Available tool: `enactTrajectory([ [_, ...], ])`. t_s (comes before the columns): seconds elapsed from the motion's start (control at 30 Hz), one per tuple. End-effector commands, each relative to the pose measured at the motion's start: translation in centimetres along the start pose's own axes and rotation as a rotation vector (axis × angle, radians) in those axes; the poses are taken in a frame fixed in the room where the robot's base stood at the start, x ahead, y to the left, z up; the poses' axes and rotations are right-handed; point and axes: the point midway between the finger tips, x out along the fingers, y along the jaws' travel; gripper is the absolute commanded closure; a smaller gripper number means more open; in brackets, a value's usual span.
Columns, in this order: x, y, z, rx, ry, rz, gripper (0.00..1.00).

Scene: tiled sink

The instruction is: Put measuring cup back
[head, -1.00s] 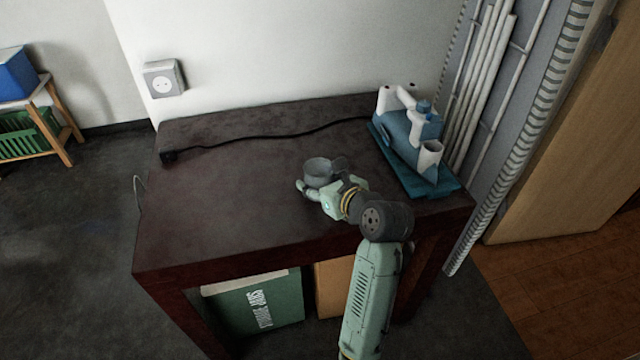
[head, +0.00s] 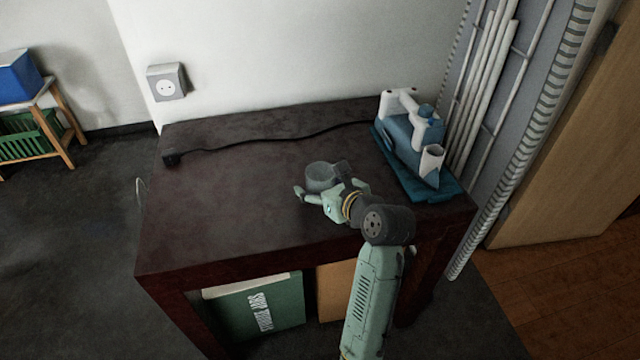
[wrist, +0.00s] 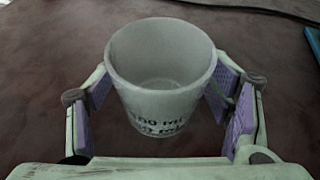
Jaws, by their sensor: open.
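A grey measuring cup (head: 320,177) stands upright on the dark table. It also shows in the wrist view (wrist: 162,85), round and empty, with dark printing on its near side. My gripper (head: 323,186) is open around the cup. In the wrist view my gripper (wrist: 160,92) has one purple-padded finger on each side of the cup. A gap shows at the left finger; the right finger is very close to the cup's wall, and I cannot tell if it touches.
A blue and white device (head: 412,135) stands on a teal base (head: 440,190) at the table's right. A black cable (head: 270,143) crosses the back of the dark table (head: 220,215). A green box (head: 265,308) is underneath.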

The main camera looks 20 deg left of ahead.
Motion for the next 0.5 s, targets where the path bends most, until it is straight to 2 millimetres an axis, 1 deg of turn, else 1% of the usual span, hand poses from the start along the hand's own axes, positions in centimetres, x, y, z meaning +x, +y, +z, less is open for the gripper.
enactTrajectory([
  [0.17,-2.6,-0.1,0.0,0.000,-0.003,-0.004,0.27],
  [0.4,-7.9,-0.1,0.0,0.000,-0.002,-0.005,0.27],
  [0.5,-9.7,-0.1,0.0,-0.001,-0.002,-0.004,0.27],
])
